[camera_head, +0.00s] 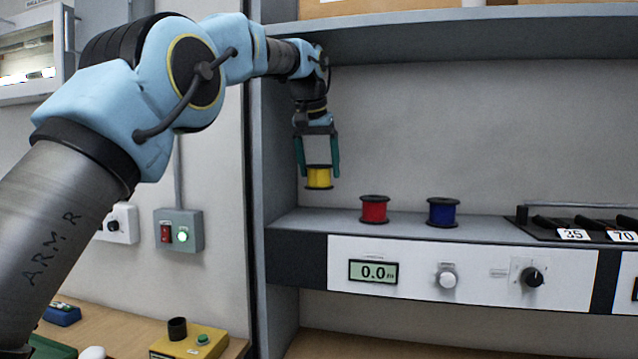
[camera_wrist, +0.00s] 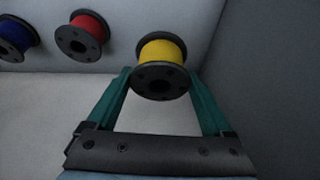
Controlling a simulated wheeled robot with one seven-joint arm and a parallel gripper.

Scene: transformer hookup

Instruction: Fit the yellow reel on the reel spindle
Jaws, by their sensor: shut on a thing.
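The yellow reel (camera_head: 318,177) has black flanges and is held upright between the fingers of my gripper (camera_head: 317,170), above the left end of the shelf. In the wrist view the yellow reel (camera_wrist: 162,62) sits between the green fingertips of my gripper (camera_wrist: 162,85), with the dark hole in its near flange showing. The reel appears clear of the shelf surface. I cannot make out the reel spindle for certain in either view.
A red reel (camera_head: 374,210) and a blue reel (camera_head: 443,212) stand on the shelf (camera_head: 320,223) to the right. A grey side panel (camera_head: 277,130) rises on the left, and an upper shelf (camera_head: 450,28) overhangs. A black rack (camera_head: 575,226) is far right. A yellow box (camera_head: 190,342) sits lower left.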

